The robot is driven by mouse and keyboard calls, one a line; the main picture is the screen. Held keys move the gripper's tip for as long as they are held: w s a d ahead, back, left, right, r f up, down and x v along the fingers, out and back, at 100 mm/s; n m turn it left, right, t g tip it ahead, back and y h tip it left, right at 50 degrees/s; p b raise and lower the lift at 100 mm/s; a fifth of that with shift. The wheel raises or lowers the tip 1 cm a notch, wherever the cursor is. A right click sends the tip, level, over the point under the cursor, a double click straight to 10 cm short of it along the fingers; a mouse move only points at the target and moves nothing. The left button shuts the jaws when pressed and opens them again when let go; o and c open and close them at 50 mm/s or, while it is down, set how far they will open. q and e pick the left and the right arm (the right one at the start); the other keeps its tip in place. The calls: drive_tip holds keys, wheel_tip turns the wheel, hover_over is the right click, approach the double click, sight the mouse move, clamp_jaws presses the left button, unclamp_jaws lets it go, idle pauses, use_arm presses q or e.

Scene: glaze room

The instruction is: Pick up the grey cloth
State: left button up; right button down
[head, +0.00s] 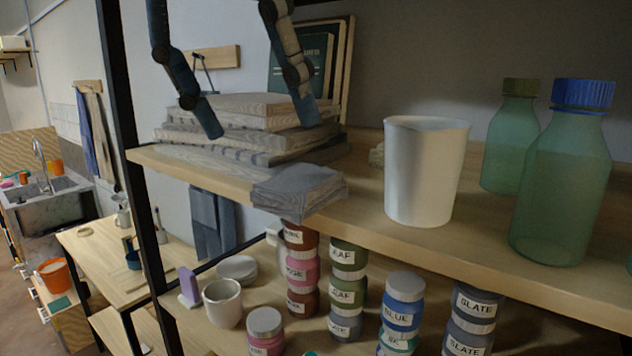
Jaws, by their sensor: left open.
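A folded grey cloth (298,188) lies at the front edge of the upper shelf, its front part sticking out over the edge. Behind it is a stack of folded, streaky grey-brown pieces (245,112), which look like more cloths. My left gripper (258,122) comes down from the top with its two fingers wide apart. It is open and empty. Its fingertips show in front of the stack, above and behind the grey cloth in the picture; I cannot tell whether they touch the stack. My right gripper is not in view.
A white cup (424,172) stands right of the cloth on the upper shelf (480,245), with green bottles (558,185) further right. Books (312,60) lean behind the stack. Stacked labelled jars (345,290) stand below. A black shelf post (135,180) rises at the left.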

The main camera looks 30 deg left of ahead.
sight(298, 176)
use_arm(q)
drive_tip(key=shift+s+f, duration=0.3)
drive_tip(key=shift+f, duration=0.2)
drive_tip(key=shift+s+f, duration=0.25)
drive_tip(key=shift+f, duration=0.25)
drive_tip(key=shift+w+f, duration=0.2)
drive_tip(key=shift+f, duration=0.1)
drive_tip(key=w+f+p, duration=0.1)
drive_tip(key=w+d+f, duration=0.1)
drive_tip(key=w+f, duration=0.1)
drive_tip(key=shift+f+p, duration=0.25)
drive_tip(key=shift+p, duration=0.15)
drive_tip(key=shift+s+f, duration=0.15)
drive_tip(key=shift+f, duration=0.55)
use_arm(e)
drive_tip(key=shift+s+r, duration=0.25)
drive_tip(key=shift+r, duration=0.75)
use_arm(q)
drive_tip(key=shift+d, duration=0.1)
drive_tip(key=shift+c, duration=0.3)
drive_tip(key=shift+w, duration=0.25)
drive_tip(key=c, duration=1.1)
drive_tip(key=shift+s, duration=0.15)
